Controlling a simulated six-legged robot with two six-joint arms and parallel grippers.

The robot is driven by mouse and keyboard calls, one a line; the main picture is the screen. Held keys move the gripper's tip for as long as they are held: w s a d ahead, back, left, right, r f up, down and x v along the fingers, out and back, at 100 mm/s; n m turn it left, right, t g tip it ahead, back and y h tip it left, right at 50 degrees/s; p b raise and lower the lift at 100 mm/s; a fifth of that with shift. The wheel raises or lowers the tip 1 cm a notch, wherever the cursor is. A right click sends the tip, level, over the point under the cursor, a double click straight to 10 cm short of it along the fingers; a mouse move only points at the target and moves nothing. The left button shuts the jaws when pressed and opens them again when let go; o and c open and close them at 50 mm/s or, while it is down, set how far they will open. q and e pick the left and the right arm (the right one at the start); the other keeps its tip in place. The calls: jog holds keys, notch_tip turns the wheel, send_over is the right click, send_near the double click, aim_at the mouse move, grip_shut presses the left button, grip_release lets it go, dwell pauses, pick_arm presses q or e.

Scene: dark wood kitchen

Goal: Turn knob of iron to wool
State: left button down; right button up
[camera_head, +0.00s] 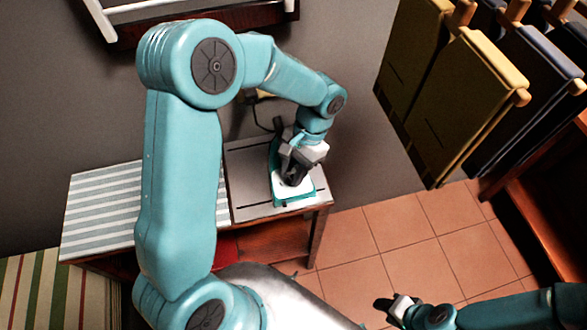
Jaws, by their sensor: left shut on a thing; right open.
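The iron (306,193), teal and white, stands on a grey board on the small wooden table. My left gripper (290,180) points down over the iron and is shut on its upper part. The gripper and wrist cover most of the iron, so its knob and the setting cannot be seen. My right gripper (385,305) is open and empty, low at the bottom right, away from the table.
A striped cloth (105,205) covers the table's left side. A dark cord (262,115) rises behind the iron. Tiled floor (400,230) lies open right of the table.

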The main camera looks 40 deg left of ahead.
pick_arm(q)
jog(key=c, duration=0.9)
grip_release()
jog(key=v, duration=1.6)
jog(key=shift+r, duration=0.25)
jog(key=shift+s, duration=0.1)
